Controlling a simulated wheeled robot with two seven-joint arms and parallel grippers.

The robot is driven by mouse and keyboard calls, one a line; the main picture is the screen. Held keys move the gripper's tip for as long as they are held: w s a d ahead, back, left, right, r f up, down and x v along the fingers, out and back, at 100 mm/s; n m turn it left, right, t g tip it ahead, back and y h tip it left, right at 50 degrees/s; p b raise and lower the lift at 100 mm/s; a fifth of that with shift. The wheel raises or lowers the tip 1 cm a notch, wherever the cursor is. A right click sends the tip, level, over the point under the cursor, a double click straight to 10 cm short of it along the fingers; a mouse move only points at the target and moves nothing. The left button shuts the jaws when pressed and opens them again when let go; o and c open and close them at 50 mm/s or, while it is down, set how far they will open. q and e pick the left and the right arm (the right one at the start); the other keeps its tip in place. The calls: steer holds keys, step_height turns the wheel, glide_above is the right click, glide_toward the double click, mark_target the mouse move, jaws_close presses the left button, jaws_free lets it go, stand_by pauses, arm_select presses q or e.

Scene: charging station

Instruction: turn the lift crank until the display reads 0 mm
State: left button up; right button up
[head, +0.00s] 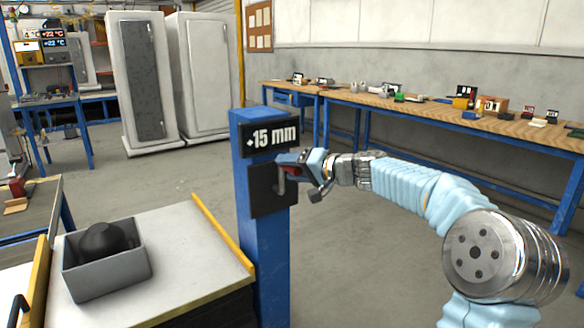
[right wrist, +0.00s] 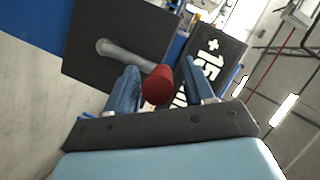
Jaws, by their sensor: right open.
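The blue post (head: 264,230) stands in the middle of the head view. Its black display (head: 270,137) reads +15 mm, and it also shows, tilted, in the right wrist view (right wrist: 207,68). Below the display is a dark plate (head: 262,203) carrying the lift crank (head: 281,181). In the right wrist view the crank's grey arm (right wrist: 125,56) leads from the plate to a red knob (right wrist: 157,86). My right gripper (right wrist: 161,88) is open, with its two blue fingers on either side of the knob. I cannot tell whether they touch it. My left gripper is not in view.
A lift table (head: 185,255) with yellow edge strips stands left of the post. A grey bin (head: 108,280) holding a dark rounded object (head: 106,238) sits on it. A long wooden workbench (head: 430,112) runs along the back right. Open floor lies between.

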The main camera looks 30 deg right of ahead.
jaws_close()
steer(key=shift+d+f+m+b, duration=0.3)
steer(key=shift+d+m+b, duration=0.3)
steer(key=shift+b, duration=0.45)
arm_select(q)
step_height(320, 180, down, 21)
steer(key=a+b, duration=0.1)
steer(key=b, duration=1.8)
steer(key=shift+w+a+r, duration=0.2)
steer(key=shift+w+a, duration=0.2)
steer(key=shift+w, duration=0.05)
arm_select(e)
steer(key=d+f+m+t, duration=0.6)
steer(key=f+m, duration=0.3)
steer(key=m, duration=0.6)
steer(key=shift+w+d+f+m+y, duration=0.3)
steer(key=shift+w+d+f, duration=0.05)
steer(key=shift+d, duration=0.2)
steer(key=shift+a, duration=0.1)
